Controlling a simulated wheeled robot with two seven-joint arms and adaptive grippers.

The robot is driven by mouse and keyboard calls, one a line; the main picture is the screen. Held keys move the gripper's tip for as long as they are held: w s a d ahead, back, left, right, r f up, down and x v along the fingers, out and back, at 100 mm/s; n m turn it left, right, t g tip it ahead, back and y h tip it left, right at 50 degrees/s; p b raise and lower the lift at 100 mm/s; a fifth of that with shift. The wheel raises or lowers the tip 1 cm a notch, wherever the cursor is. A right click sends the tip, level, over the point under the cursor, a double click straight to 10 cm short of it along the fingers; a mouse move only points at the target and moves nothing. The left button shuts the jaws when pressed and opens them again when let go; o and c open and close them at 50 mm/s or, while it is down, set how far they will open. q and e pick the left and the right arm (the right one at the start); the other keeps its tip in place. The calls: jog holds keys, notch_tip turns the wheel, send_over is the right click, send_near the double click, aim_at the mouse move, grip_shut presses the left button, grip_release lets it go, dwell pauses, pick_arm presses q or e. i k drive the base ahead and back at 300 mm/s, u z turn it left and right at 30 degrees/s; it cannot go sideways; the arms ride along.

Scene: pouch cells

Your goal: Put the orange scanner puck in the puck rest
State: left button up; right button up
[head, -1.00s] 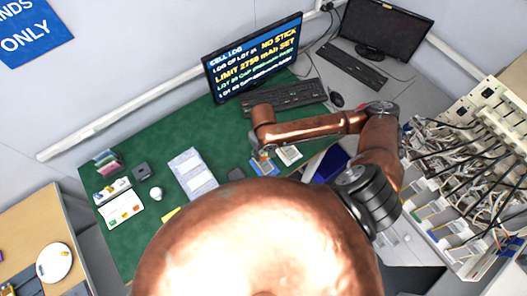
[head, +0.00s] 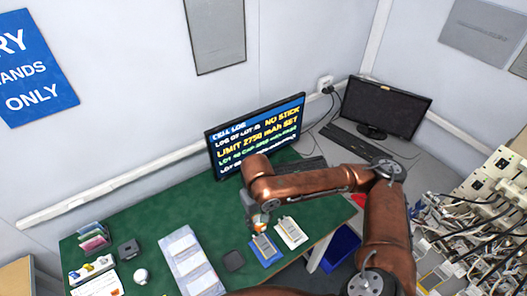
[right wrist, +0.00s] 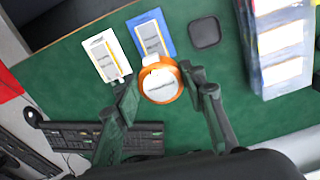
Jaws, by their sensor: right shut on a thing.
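The orange scanner puck (right wrist: 147,90) is a round disc with an orange rim and pale top, between the fingers of my right gripper (right wrist: 161,80) in the right wrist view. That gripper (head: 256,218) is shut on it, over the green bench by a blue-backed card; in the head view only a bit of orange shows. A dark rounded square pad (head: 233,260) lies left of the blue card; it also shows in the right wrist view (right wrist: 204,31). A dark small box (head: 129,249) stands farther left. I cannot tell which is the puck rest. My left gripper is not in view.
A blue card (head: 264,249) and a white card (head: 291,232) lie near the gripper. A pale tray of cells (head: 190,262) lies left of the pad. A monitor (head: 257,136) and keyboard stand behind. Cabled racks (head: 470,225) stand at right.

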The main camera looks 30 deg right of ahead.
aim_at(233, 261)
jog(key=z, duration=0.55)
jog(key=k, duration=1.2)
jog(key=z, duration=0.25)
jog(key=i, duration=0.9)
jog(key=z, duration=0.05)
